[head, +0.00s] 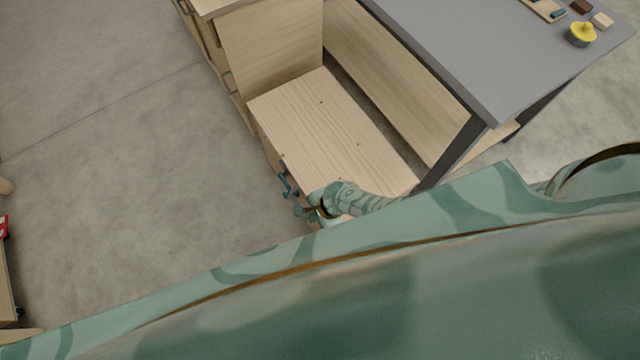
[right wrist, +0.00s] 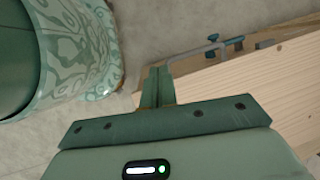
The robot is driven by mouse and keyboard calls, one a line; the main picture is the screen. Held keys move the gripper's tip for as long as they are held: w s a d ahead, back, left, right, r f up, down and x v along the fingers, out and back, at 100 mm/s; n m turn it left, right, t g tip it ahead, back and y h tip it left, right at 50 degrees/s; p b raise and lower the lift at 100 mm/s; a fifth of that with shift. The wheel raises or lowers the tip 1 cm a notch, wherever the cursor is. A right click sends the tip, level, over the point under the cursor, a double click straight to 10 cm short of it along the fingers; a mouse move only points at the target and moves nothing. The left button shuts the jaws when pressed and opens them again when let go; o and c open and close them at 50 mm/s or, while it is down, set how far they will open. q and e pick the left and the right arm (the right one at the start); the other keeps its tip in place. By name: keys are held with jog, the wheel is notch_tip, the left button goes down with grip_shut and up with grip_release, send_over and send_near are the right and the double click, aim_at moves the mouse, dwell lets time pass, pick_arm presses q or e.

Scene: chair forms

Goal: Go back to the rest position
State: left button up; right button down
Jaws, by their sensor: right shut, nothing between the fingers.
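My right gripper (head: 306,211) is small in the head view, at the near left edge of a pale wooden panel (head: 325,125). In the right wrist view its two green fingers (right wrist: 157,72) are shut together with nothing between them. The panel (right wrist: 235,85) lies to the right of the fingers there. I cannot tell whether the gripper touches it. My left gripper is not in view.
Blue-handled clamps (head: 285,184) sit along the panel's left edge beside my right gripper. A grey-topped table (head: 450,40) stands to the right, with a yellow-topped round object (head: 581,34) and small blocks. The concrete floor (head: 130,190) on the left is largely clear.

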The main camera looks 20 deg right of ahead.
notch_tip(320, 180, up, 6)
jog(key=s+a+p, duration=0.1)
jog(key=p, duration=0.3)
jog(key=shift+s+a, duration=0.15)
jog(key=shift+a, duration=0.15)
jog(key=shift+f, duration=0.15)
